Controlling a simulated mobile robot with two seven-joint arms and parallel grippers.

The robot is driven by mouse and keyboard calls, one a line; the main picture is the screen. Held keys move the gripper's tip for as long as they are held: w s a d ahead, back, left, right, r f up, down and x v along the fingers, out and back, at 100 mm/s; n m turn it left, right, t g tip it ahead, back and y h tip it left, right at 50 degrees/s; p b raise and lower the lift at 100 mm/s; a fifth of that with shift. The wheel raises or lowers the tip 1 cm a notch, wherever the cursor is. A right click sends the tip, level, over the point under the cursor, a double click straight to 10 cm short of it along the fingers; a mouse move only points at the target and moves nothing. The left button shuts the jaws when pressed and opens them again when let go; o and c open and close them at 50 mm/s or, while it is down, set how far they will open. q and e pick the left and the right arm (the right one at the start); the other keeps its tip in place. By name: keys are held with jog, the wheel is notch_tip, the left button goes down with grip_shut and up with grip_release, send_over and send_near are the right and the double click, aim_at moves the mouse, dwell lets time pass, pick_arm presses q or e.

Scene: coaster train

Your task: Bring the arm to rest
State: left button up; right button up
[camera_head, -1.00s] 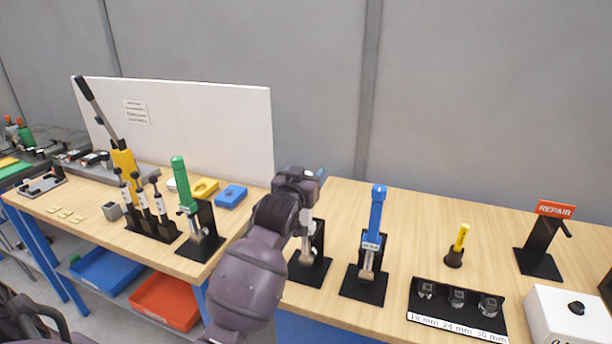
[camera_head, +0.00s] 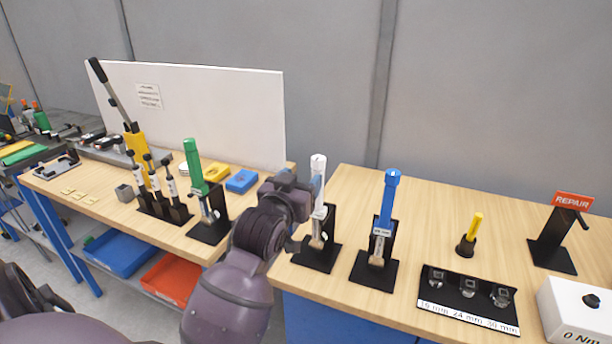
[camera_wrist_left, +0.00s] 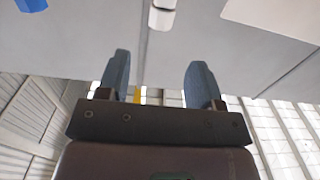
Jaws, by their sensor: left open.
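My left gripper (camera_head: 290,184) is in front of the gap between the two benches, just left of a white-handled tool (camera_head: 318,186) in a black stand. In the left wrist view its two fingers (camera_wrist_left: 160,80) are spread with nothing between them that they hold. A white handle end (camera_wrist_left: 162,16) shows beyond the fingers, apart from them. The arm bends up from the bottom of the head view. The fingertips are hard to make out in the head view. My right gripper is not in view.
A green-handled tool (camera_head: 194,168) stands left of the arm, a blue-handled tool (camera_head: 388,200) to its right. A black socket tray (camera_head: 455,312), white box (camera_head: 580,312) and REPAIR stand (camera_head: 552,240) are further right. A white panel (camera_head: 215,110) stands behind the left bench.

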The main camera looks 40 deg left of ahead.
pick_arm(q)
jog(key=shift+s, duration=0.15)
dwell(0.5)
jog(key=s+d+f+m+g+h, duration=0.1)
jog(key=d+f+m+h, duration=0.15)
jog(key=f, duration=0.65)
jog(key=s+d+f+m+h, duration=0.1)
jog(key=s+d+f, duration=0.15)
jog(key=f, duration=0.65)
jog(key=s+d+f+g+b, duration=0.1)
jog(key=s+f+g, duration=0.3)
jog(key=s+f, duration=1.1)
notch_tip(320, 180, down, 2)
jog(key=shift+s+d+f+g+h, duration=0.15)
jog(key=shift+s+d+g+h, duration=0.2)
jog(key=shift+d, duration=0.55)
jog(key=shift+w, duration=0.1)
